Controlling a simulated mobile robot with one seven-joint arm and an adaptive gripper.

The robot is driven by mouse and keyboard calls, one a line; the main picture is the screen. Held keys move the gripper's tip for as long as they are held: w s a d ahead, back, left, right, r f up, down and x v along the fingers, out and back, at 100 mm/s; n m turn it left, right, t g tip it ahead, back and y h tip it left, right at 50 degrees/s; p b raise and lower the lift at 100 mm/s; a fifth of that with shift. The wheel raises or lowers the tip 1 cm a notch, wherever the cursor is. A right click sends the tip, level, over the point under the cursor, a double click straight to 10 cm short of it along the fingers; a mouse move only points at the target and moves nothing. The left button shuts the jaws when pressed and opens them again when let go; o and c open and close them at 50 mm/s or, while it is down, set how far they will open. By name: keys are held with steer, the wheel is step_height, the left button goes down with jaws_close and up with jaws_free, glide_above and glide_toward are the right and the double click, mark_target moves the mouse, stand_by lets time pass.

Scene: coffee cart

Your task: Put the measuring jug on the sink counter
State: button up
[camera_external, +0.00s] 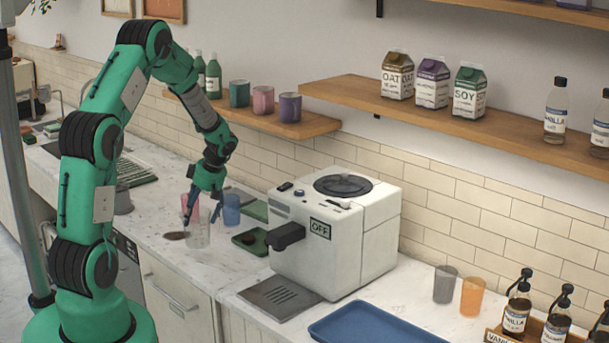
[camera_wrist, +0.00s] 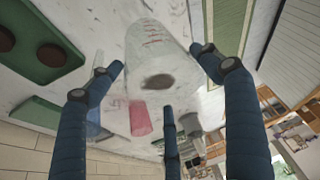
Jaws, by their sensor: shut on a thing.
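The measuring jug (camera_external: 199,238) is clear, with red marks on its side. It is on or just above the white counter, left of the coffee machine; I cannot tell if it touches. It also shows in the wrist view (camera_wrist: 158,48), between my fingers. My gripper (camera_external: 202,214) points down and is shut on the jug, its dark fingers around the wall. The sink counter (camera_external: 92,152) appears to be the far-left stretch, with a faucet (camera_external: 58,98) and a green ribbed drying rack (camera_external: 135,175). My arm hides part of it.
A pink cup (camera_external: 190,206) and a blue cup (camera_external: 231,209) stand close behind the jug. A green tray (camera_external: 242,243) with dark round items lies to its right, beside the white coffee machine (camera_external: 345,235). A shelf (camera_external: 260,122) with cups overhangs behind. A metal container (camera_external: 123,200) stands left.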

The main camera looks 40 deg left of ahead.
mark_target(204, 207)
steer(key=shift+w+a+f, duration=0.1)
steer(key=shift+w+a, duration=0.4)
steer(key=shift+w, duration=0.35)
steer(key=shift+w+a+f, duration=0.1)
steer(key=shift+w+a, duration=0.4)
steer(key=shift+w, duration=0.3)
steer(key=shift+w+a, duration=0.5)
steer(key=shift+w, duration=0.35)
steer(key=shift+f, duration=0.1)
steer(key=shift+f+p, duration=0.4)
steer(key=shift+f, duration=1.3)
steer(key=shift+f, duration=0.15)
steer(key=o, duration=1.6)
steer(key=shift+o, duration=0.2)
steer(key=shift+r, duration=0.2)
steer(key=v, duration=1.2)
